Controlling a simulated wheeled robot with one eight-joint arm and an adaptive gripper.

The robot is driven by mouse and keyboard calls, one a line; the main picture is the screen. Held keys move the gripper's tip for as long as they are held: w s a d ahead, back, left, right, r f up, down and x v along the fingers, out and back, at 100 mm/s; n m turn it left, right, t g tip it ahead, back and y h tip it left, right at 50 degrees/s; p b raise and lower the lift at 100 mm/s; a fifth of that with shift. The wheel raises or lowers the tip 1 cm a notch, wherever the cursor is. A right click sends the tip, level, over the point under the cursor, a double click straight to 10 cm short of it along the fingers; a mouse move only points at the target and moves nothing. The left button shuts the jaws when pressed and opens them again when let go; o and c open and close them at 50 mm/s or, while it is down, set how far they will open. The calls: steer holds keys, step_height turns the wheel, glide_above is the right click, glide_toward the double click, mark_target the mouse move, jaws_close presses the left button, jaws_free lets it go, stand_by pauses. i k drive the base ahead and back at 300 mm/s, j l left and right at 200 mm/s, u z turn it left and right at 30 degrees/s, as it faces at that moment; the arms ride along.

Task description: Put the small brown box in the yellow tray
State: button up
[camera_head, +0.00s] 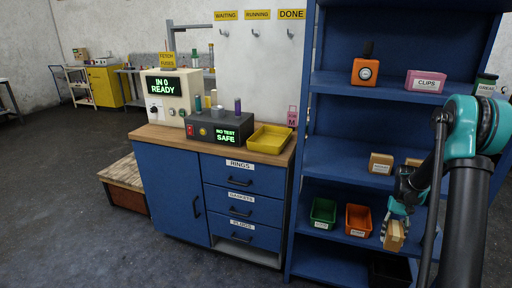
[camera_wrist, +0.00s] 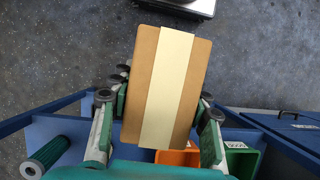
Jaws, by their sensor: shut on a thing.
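My gripper (camera_head: 396,212) is shut on a small brown box (camera_head: 394,236) in front of the blue shelf at the right. In the wrist view the brown box (camera_wrist: 150,85) has a pale tape strip down its middle and sits between both fingers of my gripper (camera_wrist: 160,110). The yellow tray (camera_head: 269,139) stands on the wooden top of the blue cabinet, left of the shelf. It looks empty. My gripper is to the right of the tray and lower than it.
The blue shelf (camera_head: 345,142) holds a green bin (camera_head: 323,212), an orange bin (camera_head: 359,219), another small brown box (camera_head: 381,163), an orange device (camera_head: 365,71) and a pink clips box (camera_head: 425,81). A dark tester (camera_head: 219,129) stands left of the tray.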

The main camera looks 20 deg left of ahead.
mark_target(270, 142)
steer(key=j+u, duration=0.1)
steer(key=u, duration=0.4)
steer(key=j+u, duration=0.1)
steer(key=u, duration=0.4)
